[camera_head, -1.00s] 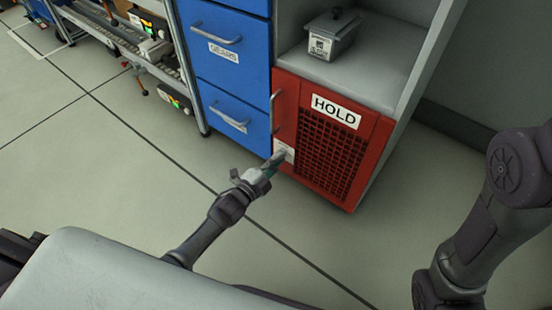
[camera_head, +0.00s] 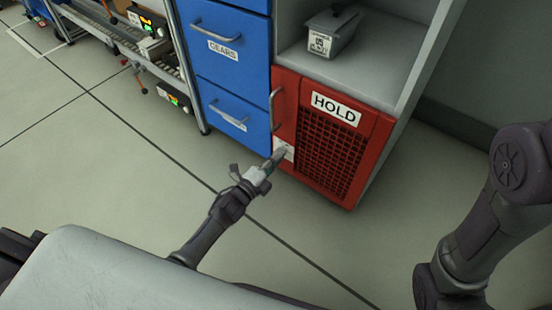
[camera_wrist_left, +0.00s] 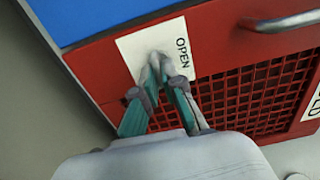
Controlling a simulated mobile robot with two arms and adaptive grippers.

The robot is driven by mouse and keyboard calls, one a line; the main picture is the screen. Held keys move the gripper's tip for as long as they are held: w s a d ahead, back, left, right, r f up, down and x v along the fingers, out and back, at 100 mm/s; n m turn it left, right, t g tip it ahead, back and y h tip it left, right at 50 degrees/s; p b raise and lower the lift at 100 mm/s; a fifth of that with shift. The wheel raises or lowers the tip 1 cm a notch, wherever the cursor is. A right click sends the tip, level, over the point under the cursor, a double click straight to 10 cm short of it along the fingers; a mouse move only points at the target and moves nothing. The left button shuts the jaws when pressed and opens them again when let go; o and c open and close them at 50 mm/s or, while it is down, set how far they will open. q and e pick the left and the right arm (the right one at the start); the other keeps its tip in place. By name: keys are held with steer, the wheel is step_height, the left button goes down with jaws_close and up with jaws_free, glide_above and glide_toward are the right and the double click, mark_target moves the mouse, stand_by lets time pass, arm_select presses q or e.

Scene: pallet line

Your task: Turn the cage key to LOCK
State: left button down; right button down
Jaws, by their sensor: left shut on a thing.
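The red cage door (camera_head: 285,109) with a dark mesh and a "HOLD" label (camera_head: 336,109) is shut. A white lock plate (camera_head: 283,149) sits at its lower left; in the left wrist view the plate (camera_wrist_left: 130,50) shows the word "OPEN" on one side. My left gripper (camera_head: 277,156) is at the plate. In the left wrist view its fingers (camera_wrist_left: 157,68) are closed together on the small grey key (camera_wrist_left: 157,57), which they mostly hide. The key's exact angle and the word LOCK cannot be seen. My right gripper is out of view; only part of that arm shows.
Blue drawers (camera_head: 231,66) stand left of the cage door. The door's bar handle (camera_head: 273,110) is above the lock plate. A grey lidded bin (camera_head: 331,34) sits on the shelf above. The floor in front is clear.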

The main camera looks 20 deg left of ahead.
arm_select(q)
steer(key=c, duration=1.3)
jaws_free()
steer(key=v, duration=1.2)
steer(key=shift+r, duration=0.1)
